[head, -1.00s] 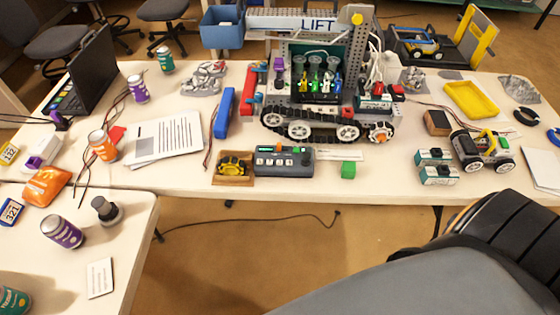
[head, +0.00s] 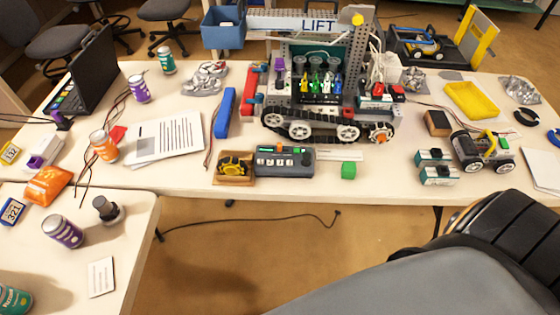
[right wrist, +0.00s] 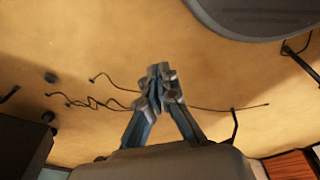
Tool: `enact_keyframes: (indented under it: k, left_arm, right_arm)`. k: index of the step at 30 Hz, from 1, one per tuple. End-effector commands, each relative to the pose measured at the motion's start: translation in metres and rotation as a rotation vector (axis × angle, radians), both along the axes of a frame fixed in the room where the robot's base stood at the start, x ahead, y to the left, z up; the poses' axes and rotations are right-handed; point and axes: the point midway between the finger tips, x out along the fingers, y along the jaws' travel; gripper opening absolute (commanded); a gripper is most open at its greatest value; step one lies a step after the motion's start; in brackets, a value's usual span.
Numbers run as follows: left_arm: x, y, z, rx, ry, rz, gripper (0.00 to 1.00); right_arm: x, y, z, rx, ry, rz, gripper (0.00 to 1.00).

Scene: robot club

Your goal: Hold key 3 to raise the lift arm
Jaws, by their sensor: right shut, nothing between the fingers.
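The grey key box (head: 285,169) lies near the front edge of the table, with a row of small pale keys and a small lit display on top. The key numbers are too small to read, so I cannot tell which is key 3. Behind it stands the tracked robot (head: 312,123) with the pale beam marked LIFT (head: 318,25) across its top. My right gripper (right wrist: 160,72) shows in the right wrist view, shut and empty, over the floor and apart from the box. It is outside the head view. My left gripper is not in view.
A wooden tray with a yellow part (head: 233,168) touches the box's left side. A wheeled robot (head: 482,150) stands farther right. Papers (head: 165,137) and cans are on the left. Cables lie on the floor.

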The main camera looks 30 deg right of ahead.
Motion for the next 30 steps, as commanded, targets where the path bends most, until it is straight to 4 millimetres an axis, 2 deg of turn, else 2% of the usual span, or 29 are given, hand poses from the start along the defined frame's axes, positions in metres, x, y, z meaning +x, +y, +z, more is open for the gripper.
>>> enact_keyframes:
  k: [1,3,8,15,21,26,30]
  left_arm:
    - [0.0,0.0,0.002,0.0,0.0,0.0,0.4]
    - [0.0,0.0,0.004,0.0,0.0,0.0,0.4]
    - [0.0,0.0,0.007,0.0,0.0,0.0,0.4]
    - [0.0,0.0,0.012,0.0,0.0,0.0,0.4]
    - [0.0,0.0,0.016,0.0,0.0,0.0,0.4]
    - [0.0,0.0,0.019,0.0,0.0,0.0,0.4]
    - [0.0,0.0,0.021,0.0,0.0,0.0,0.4]
  right_arm:
    - [0.027,-0.007,0.012,-0.006,-0.033,0.013,0.0]
    - [0.058,-0.012,0.026,-0.012,-0.066,0.03,0.0]
    - [0.126,-0.022,0.067,-0.023,-0.142,0.078,0.0]
    - [0.217,-0.024,0.146,-0.032,-0.257,0.17,0.0]
    - [0.275,-0.015,0.223,-0.036,-0.344,0.271,0.0]
    - [0.306,-0.003,0.285,-0.041,-0.406,0.36,0.0]
    - [0.348,-0.019,0.328,-0.088,-0.482,0.455,0.0]
